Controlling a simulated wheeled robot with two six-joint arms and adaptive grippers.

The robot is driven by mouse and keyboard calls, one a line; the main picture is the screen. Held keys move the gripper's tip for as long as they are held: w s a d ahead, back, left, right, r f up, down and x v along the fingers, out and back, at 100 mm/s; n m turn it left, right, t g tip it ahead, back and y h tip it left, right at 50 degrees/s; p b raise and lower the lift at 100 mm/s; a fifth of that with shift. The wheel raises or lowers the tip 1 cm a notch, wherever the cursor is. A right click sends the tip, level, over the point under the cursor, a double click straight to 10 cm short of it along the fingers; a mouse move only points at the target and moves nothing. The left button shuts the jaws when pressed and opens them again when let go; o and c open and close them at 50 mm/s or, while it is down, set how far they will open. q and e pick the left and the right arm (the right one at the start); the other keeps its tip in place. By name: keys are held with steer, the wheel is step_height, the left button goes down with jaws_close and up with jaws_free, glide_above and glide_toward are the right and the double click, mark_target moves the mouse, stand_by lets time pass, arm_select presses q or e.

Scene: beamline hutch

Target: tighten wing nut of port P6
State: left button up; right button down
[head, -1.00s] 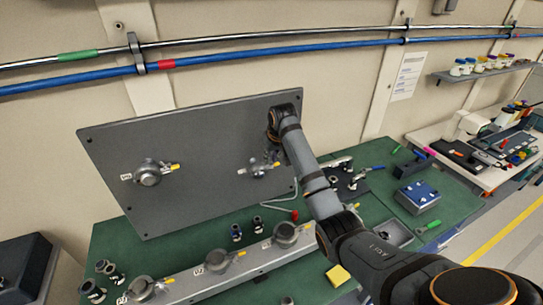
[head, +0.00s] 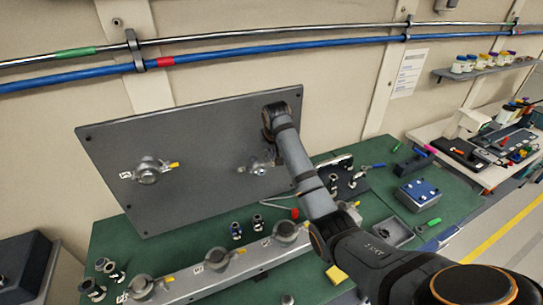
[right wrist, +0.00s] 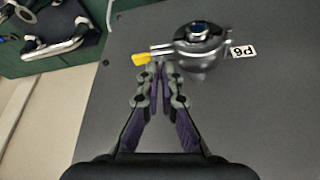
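Port P6 (right wrist: 203,40) is a round silver clamped flange on a grey panel, with a "P6" label (right wrist: 241,52) beside it in the right wrist view. Its wing nut (right wrist: 141,58) has a yellow end and sits left of the flange on a short metal stem. My right gripper (right wrist: 160,66) points at that stem, its fingertips close together just right of the yellow end. A narrow gap shows between the fingers, but whether they touch the stem is unclear. In the head view my right arm partly covers port P6 (head: 258,168). My left gripper is not in view.
The grey panel (head: 200,205) stands tilted on a green bench, with another clamped port (head: 147,171) at left. A row of clamped ports on a grey rail (head: 250,262) lies in front. Loose fittings (head: 236,231) and a blue-topped box (head: 418,193) sit on the bench.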

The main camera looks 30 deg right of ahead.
steer(key=m+h, duration=0.1)
steer(key=m, duration=0.1)
steer(key=m+g+h, duration=0.1)
steer(key=m, duration=0.2)
steer(key=shift+w+a+r+m, duration=0.1)
steer(key=shift+w+a+m, duration=0.1)
steer(key=shift+m, duration=0.1)
steer(key=m, duration=0.2)
steer(key=m+g, duration=0.1)
steer(key=m, duration=0.1)
steer(key=shift+w+a+h, duration=0.1)
steer(key=shift+w+h, duration=0.1)
steer(key=shift+h, duration=0.2)
steer(key=m+g+b, duration=0.1)
steer(key=m, duration=0.2)
steer(key=shift+w+m+g+b, duration=0.15)
steer(key=shift+m+g+b, duration=0.2)
steer(key=shift+m+g, duration=0.05)
steer(key=shift+w+m+g+b, duration=0.1)
steer(key=shift+m+g+b, duration=0.3)
steer(key=shift+m+b, duration=0.65)
steer(key=shift+m, duration=0.25)
steer(key=c, duration=1.9)
jaws_free()
steer(key=shift+r, duration=0.1)
steer(key=shift+o, duration=0.3)
